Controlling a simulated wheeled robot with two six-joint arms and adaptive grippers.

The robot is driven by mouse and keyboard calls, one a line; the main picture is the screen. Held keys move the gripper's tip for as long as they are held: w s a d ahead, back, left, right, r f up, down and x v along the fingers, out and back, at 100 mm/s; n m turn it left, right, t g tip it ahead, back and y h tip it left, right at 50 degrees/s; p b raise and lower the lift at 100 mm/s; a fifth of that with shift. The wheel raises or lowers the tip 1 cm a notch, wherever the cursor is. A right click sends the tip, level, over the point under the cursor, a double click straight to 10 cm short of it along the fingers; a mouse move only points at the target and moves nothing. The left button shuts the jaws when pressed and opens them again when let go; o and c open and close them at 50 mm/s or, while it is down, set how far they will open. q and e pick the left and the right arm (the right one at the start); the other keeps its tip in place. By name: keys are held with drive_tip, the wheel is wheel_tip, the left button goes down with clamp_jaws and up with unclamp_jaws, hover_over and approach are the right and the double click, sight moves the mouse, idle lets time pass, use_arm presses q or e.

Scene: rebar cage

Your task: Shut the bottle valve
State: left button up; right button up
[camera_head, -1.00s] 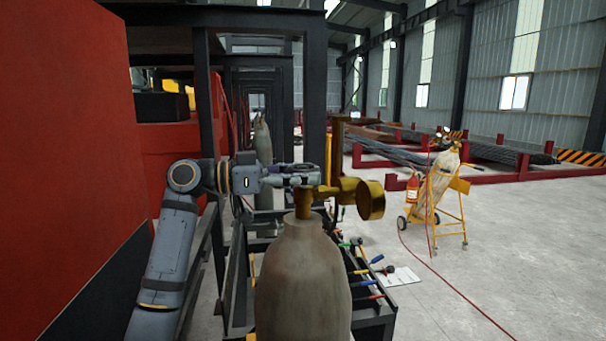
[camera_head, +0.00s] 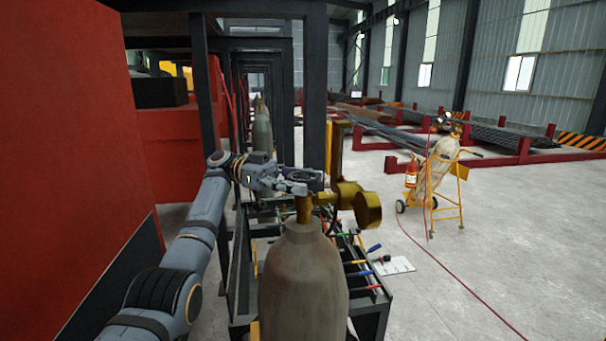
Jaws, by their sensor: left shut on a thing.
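A tan-grey gas bottle (camera_head: 303,285) stands upright in the foreground. A brass valve (camera_head: 304,209) sits on its neck, with a round brass gauge body (camera_head: 367,209) sticking out to the right. My left arm comes in from the lower left, and my left gripper (camera_head: 299,186) is at the top of the valve, shut on the valve's top. The fingers and the valve top overlap there, so the exact grip is partly hidden. My right gripper is not in view.
A dark metal bench (camera_head: 368,310) with several coloured-handled tools lies behind the bottle. A red block wall (camera_head: 80,150) and dark steel posts stand left. Another bottle (camera_head: 262,130) stands behind. A yellow cylinder trolley (camera_head: 446,205) stands right on open floor.

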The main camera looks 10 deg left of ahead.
use_arm(q)
drive_tip(key=shift+f, duration=0.1)
idle(0.4)
drive_tip(key=o, duration=1.1)
drive_tip(key=shift+o, duration=0.2)
